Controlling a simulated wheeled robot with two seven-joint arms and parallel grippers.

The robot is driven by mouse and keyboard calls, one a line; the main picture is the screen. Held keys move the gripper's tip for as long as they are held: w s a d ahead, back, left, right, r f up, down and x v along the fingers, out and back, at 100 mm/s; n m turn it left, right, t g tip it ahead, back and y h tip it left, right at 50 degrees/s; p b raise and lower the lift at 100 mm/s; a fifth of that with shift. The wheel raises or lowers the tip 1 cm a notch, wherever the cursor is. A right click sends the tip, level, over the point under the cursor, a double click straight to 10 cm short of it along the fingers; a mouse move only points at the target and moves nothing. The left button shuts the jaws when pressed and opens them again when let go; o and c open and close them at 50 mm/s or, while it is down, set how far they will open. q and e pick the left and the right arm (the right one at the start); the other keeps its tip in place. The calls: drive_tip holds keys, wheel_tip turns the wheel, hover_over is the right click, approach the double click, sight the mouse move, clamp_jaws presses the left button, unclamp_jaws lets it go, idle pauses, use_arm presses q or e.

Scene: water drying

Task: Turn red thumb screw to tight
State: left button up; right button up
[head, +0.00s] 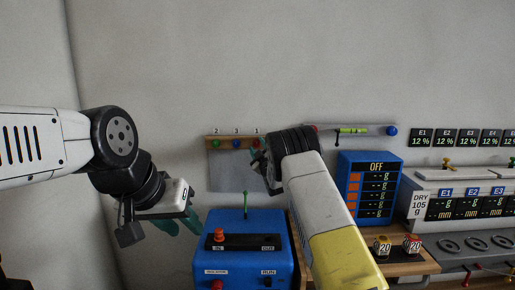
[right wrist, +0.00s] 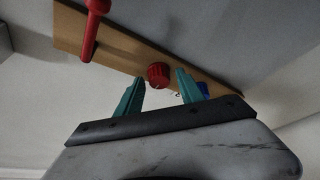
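The red thumb screw (right wrist: 158,75) is a ridged red knob on the wooden strip in the right wrist view. In the head view, a red knob (head: 256,143) shows at the right end of the strip, partly hidden by my right gripper. My right gripper (right wrist: 160,85) is open, with its teal fingertips apart on either side of the knob in the picture; I cannot tell whether they touch it. It also shows in the head view (head: 259,163), in front of the panel. My left gripper (head: 182,224) hangs left of the blue machine, empty, its teal fingers seeming apart.
The wooden strip (head: 224,142) also bears green (head: 216,143) and blue (head: 236,144) knobs. A red rod (right wrist: 93,27) sticks out near the red screw. Below stands a blue machine (head: 244,268) with a green upright rod. A blue OFF display (head: 372,157) stands right of my right arm.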

clamp_jaws()
drive_tip(key=shift+m, duration=0.4)
